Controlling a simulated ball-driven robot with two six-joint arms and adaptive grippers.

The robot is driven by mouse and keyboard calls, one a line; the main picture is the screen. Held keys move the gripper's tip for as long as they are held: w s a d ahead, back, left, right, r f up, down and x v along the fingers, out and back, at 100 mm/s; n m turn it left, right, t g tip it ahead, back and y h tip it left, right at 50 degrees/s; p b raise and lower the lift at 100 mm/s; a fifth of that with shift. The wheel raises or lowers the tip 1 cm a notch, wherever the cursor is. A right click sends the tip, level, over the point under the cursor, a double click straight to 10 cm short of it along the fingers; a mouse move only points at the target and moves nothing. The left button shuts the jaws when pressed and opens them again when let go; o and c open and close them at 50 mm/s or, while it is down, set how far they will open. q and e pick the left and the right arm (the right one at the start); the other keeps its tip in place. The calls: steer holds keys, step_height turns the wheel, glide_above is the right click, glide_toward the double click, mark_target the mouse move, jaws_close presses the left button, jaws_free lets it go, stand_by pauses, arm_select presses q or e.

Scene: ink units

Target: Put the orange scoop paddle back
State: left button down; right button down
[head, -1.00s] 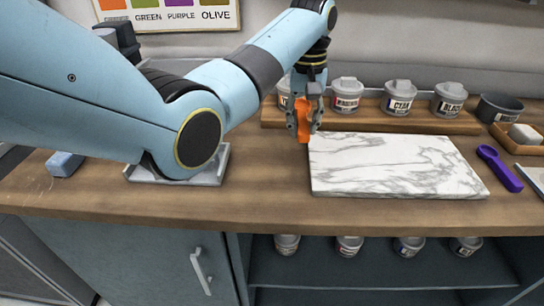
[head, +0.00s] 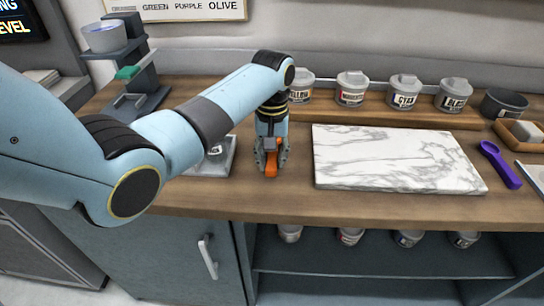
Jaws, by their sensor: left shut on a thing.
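The orange scoop paddle (head: 271,172) is in my left gripper (head: 271,163), which points down and is shut on it. The fingers cover much of the paddle. They are just left of the marble slab (head: 395,158), over the wooden counter (head: 285,205). The paddle hangs low, and I cannot tell whether it touches the counter. A purple scoop (head: 499,164) lies to the right of the slab. My right gripper is not in view.
A pale scale-like tray (head: 222,160) sits left of the gripper, partly behind my arm. Lidded ink tubs, including one (head: 351,89), stand on a wooden riser (head: 385,115) behind the slab. A dark stand (head: 145,80) is at the back left.

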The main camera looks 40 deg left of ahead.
arm_select(q)
steer(key=c, duration=1.1)
jaws_free()
steer(key=shift+f, duration=0.1)
step_height(320, 180, up, 12)
steer(key=shift+w+r, duration=0.15)
